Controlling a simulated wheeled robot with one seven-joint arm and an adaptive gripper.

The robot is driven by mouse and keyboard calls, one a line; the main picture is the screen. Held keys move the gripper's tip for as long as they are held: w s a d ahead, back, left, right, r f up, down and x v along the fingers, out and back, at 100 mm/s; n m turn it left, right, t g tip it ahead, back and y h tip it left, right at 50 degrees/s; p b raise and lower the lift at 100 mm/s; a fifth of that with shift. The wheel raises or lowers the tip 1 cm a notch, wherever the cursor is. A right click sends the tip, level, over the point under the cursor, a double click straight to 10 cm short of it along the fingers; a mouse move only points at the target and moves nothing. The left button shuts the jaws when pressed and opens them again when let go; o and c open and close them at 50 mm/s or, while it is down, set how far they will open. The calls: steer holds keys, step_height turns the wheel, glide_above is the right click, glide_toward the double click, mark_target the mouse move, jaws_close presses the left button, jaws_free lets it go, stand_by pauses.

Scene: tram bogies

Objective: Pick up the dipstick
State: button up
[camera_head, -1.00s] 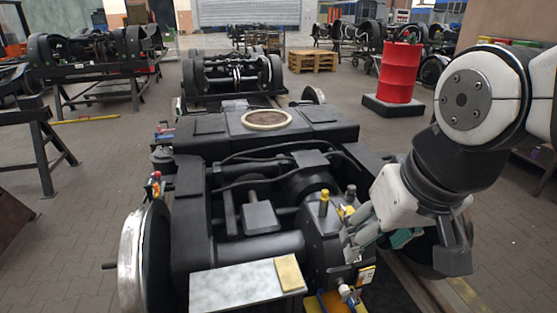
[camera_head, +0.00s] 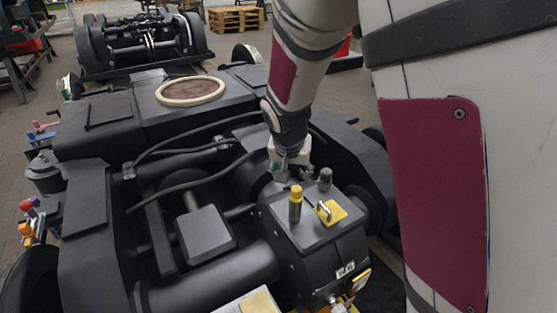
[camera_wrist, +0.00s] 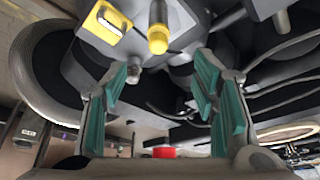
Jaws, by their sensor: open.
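A dark gearbox housing (camera_head: 318,241) carries a yellow-capped upright fitting (camera_head: 295,206), a dark knob (camera_head: 325,180) and a yellow plate (camera_head: 331,213) with a small metal loop on it. I cannot tell for certain which is the dipstick. My gripper (camera_head: 290,172) is just behind these fittings, its fingers partly hidden. In the wrist view my gripper (camera_wrist: 163,75) is open, with teal pads apart and nothing held. The yellow-capped fitting (camera_wrist: 158,38) lies beyond the fingertips, between their lines. The yellow plate (camera_wrist: 104,24) lies to the upper left, and the dark knob (camera_wrist: 133,75) near the left finger.
Black hoses (camera_head: 190,148) cross the bogie frame (camera_head: 85,205) left of my gripper. A round, light-rimmed opening (camera_head: 190,91) is farther back. A pale board (camera_head: 258,303) lies at the front. Another bogie (camera_head: 142,40) and wooden pallets (camera_head: 236,19) stand behind. My arm blocks the right side.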

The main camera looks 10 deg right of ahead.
mark_target(296, 188)
steer(key=b+x, duration=0.1)
steer(key=x, duration=0.3)
steer(key=w+b+x, duration=0.1)
steer(key=x, duration=0.4)
steer(key=shift+w+d+b, duration=0.1)
steer(key=shift+d+b, duration=0.1)
steer(key=shift+b, duration=0.2)
steer(key=shift+d+b+x, duration=0.2)
steer(key=shift+b+x, duration=0.3)
steer(key=shift+x, duration=0.9)
steer(key=shift+d+b+x, duration=0.15)
steer(key=shift+b+x, duration=0.3)
steer(key=shift+x, duration=0.9)
steer(key=shift+w+r, duration=0.1)
jaws_close()
steer(key=shift+r, duration=0.1)
